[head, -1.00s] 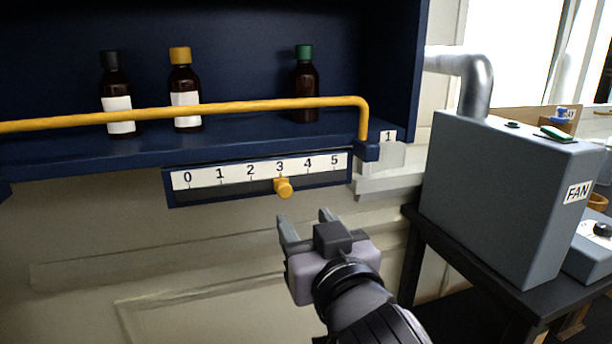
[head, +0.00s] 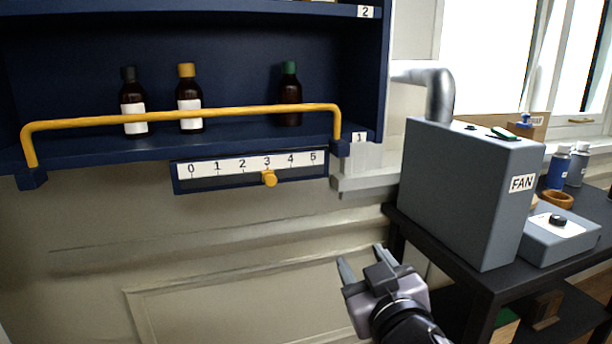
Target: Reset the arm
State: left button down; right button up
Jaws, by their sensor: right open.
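My right gripper (head: 362,264) is in the lower middle of the head view, in front of the cream wall panel. Its two fingers are apart with nothing between them. It is below and to the right of the yellow slider knob (head: 269,179), clear of it. The knob sits at about 3 on the numbered scale (head: 222,167) under the blue shelf. My left gripper is not in view.
A blue shelf (head: 100,153) with a yellow rail (head: 190,116) holds three brown bottles. A grey FAN box (head: 462,190) with a metal pipe (head: 440,95) stands on a dark table (head: 440,246) at right, close to my right gripper. The wall area at lower left is clear.

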jog(key=w+d+f+n+h, duration=0.1)
jog(key=w+d+f+h, duration=0.15)
jog(key=d, duration=0.85)
jog(key=s+d+f+n+g, duration=0.1)
jog(key=s+f, duration=0.2)
jog(key=f, duration=0.4)
jog(key=s+d+f+g+y, duration=0.1)
jog(key=s+d+f+g, duration=0.15)
jog(key=f, duration=0.45)
jog(key=s+d+f+n+g, duration=0.1)
jog(key=s+f, duration=0.2)
jog(key=f, duration=0.4)
jog(key=s+d+f+g, duration=0.1)
jog(key=s+d+f, duration=0.2)
jog(key=s+f, duration=0.35)
jog(key=s+d+f+g, duration=0.2)
jog(key=s+d+f, duration=0.1)
jog(key=s+f, duration=0.4)
jog(key=s+a+r+m+t+y, duration=0.1)
jog(key=s+a+m, duration=0.1)
jog(key=a+m, duration=0.6)
jog(key=r+p, duration=0.1)
jog(key=a+r+n+p, duration=0.1)
jog(key=r+p, duration=0.1)
jog(key=r+n+p, duration=0.1)
jog(key=p, duration=0.1)
jog(key=shift+a+r, duration=0.35)
jog(key=shift+a, duration=0.05)
